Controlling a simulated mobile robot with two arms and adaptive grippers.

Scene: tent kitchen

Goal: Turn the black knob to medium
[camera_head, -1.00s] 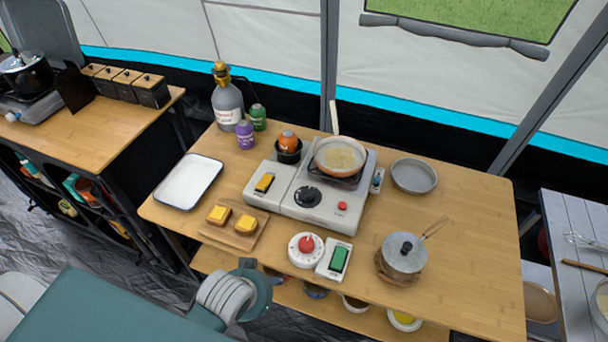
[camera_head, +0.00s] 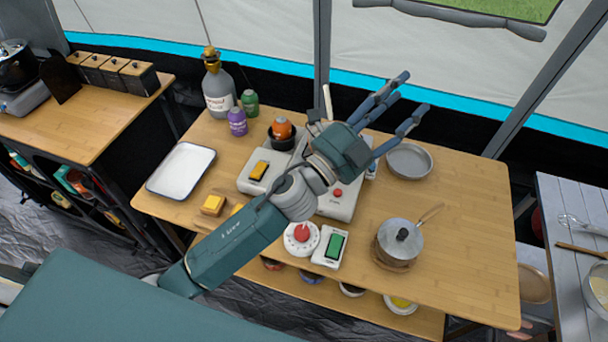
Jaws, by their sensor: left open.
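The grey camping stove (camera_head: 340,210) stands on the wooden table. Its black knob is hidden behind my left arm. My left gripper (camera_head: 412,94) is open and empty, with its fingers spread toward the upper right. It appears above the back right of the stove, past the knob's place, with the wrist and palm covering the burner and most of the frying pan. Only the pan's pale handle (camera_head: 327,102) shows clearly. My right gripper is not in view.
The table's right side is clear.

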